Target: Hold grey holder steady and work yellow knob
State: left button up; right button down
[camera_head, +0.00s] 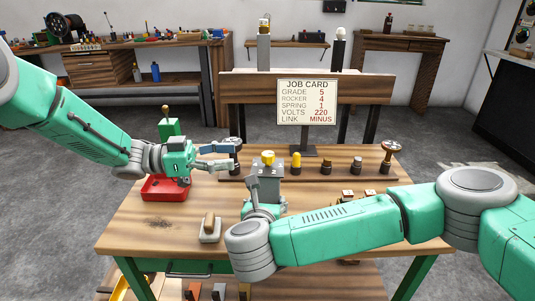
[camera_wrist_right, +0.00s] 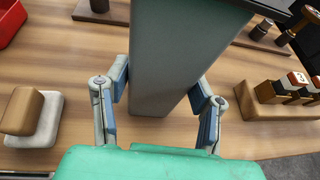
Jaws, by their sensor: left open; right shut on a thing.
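The grey holder (camera_head: 270,191) stands upright on the wooden workbench, with the yellow knob (camera_head: 268,157) on its top. In the right wrist view the holder (camera_wrist_right: 175,60) rises between the two finger pads of my right gripper (camera_wrist_right: 161,88); the knob is out of that view. My right gripper is shut on the holder from the near side. My left gripper (camera_head: 229,156) is open and empty, left of the knob at about its height, fingers pointing right towards it. The gap between its fingers and the knob looks clear.
A job card (camera_head: 307,102) stands behind the holder. A wooden rack (camera_head: 312,178) with several knobs and posts runs behind and to the right. A red tray (camera_head: 165,188) lies left, below my left gripper. A brown-handled block (camera_head: 210,229) sits front left.

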aim_at(268, 153)
pick_arm(q)
jog(key=d, duration=0.9)
jog(key=shift+w+d, duration=0.15)
jog(key=shift+w, duration=0.25)
grip_shut()
